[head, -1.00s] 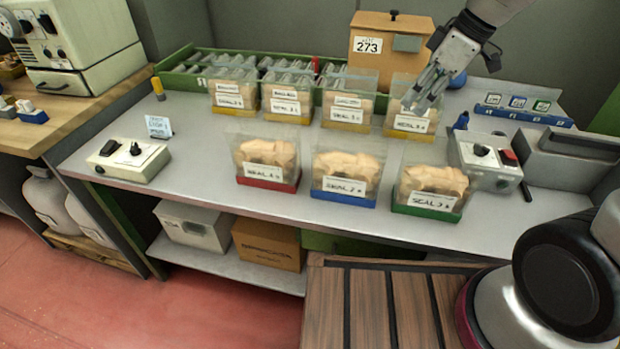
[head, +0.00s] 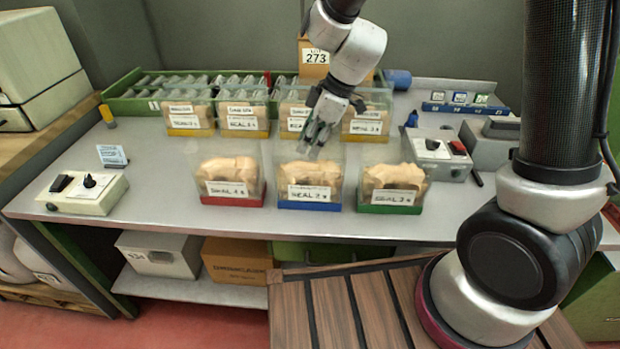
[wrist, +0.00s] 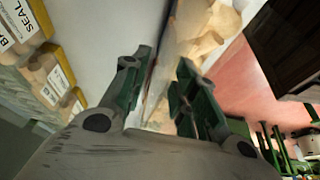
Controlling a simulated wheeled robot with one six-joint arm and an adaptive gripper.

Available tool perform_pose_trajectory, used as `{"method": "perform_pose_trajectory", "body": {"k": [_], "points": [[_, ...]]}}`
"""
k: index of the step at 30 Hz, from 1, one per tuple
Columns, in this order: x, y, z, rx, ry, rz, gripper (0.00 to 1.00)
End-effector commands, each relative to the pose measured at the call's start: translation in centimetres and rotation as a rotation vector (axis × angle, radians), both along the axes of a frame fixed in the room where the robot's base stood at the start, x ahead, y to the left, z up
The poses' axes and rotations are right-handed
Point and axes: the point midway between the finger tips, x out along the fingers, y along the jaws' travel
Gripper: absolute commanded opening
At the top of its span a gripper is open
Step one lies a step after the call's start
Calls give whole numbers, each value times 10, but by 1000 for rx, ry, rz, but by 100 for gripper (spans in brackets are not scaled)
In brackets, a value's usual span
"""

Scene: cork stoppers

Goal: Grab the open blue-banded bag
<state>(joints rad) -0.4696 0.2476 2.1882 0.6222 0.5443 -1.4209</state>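The blue-banded bag (head: 308,205) stands upright in the middle of the front row on the grey bench. It is clear, open at the top, filled with tan corks, and has a white label reading SEAL. My gripper (head: 313,143) is above it, fingers pointing down at its open top. In the wrist view my gripper (wrist: 160,85) has its two fingers apart, with a bag's edge and tan corks (wrist: 195,42) seen beyond and between them. I cannot tell there whether a finger touches the bag.
A red-banded bag (head: 230,200) stands close on the left and a green-banded bag (head: 390,209) on the right. Behind is a row of yellow-banded bags (head: 243,133). A grey switch box (head: 438,168) is at right.

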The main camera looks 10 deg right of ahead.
Motion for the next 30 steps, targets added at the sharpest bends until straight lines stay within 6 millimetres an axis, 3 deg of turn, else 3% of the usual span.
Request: {"method": "perform_pose_trajectory", "body": {"k": [26,30], "points": [[0,0,-4,0,-1,-1,29],[0,0,-4,0,-1,-1,3]]}}
